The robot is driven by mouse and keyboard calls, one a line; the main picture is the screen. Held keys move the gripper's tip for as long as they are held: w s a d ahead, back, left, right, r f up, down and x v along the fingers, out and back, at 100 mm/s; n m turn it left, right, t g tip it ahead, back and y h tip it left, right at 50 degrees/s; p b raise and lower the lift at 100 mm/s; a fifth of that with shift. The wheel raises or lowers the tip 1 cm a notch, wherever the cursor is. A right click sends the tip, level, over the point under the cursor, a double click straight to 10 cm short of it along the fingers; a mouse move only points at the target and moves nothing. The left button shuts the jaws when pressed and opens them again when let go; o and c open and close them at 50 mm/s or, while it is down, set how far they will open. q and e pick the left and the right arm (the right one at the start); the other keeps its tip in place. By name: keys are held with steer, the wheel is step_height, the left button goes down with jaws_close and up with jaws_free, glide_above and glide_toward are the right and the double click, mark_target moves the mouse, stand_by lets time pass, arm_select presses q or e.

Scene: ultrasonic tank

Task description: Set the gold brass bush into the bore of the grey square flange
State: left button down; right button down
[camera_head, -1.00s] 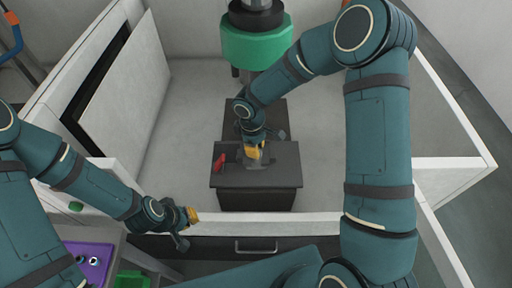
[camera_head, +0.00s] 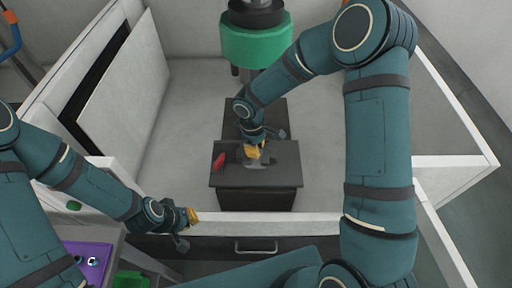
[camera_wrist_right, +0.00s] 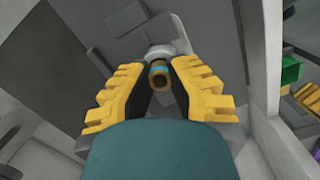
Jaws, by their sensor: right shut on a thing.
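My right gripper (camera_head: 254,152) is over the dark block's top, pointing down. In the right wrist view its yellow fingers (camera_wrist_right: 158,88) are shut on the gold brass bush (camera_wrist_right: 158,80), whose round open end shows with a blue band beside it. A pale grey piece that looks like the flange (camera_wrist_right: 167,48) lies just beyond the bush. In the head view the grey flange (camera_head: 257,164) is partly hidden under the gripper. I cannot tell whether the bush touches the bore. My left gripper (camera_head: 192,216) hangs at the tank's front wall; its finger opening is unclear.
The dark stepped block (camera_head: 257,200) stands inside the pale tank. A red object (camera_head: 219,160) lies on it, left of the gripper. A green-collared column (camera_head: 256,42) stands behind. A purple tray (camera_head: 90,262) and green bin (camera_head: 132,280) are at lower left.

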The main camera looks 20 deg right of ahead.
steer(key=shift+f, duration=0.2)
stand_by(0.6)
stand_by(0.4)
steer(key=shift+c, duration=1.9)
jaws_free()
steer(key=shift+r+p, duration=2.05)
steer(key=shift+r, duration=1.5)
steer(key=shift+f, duration=0.1)
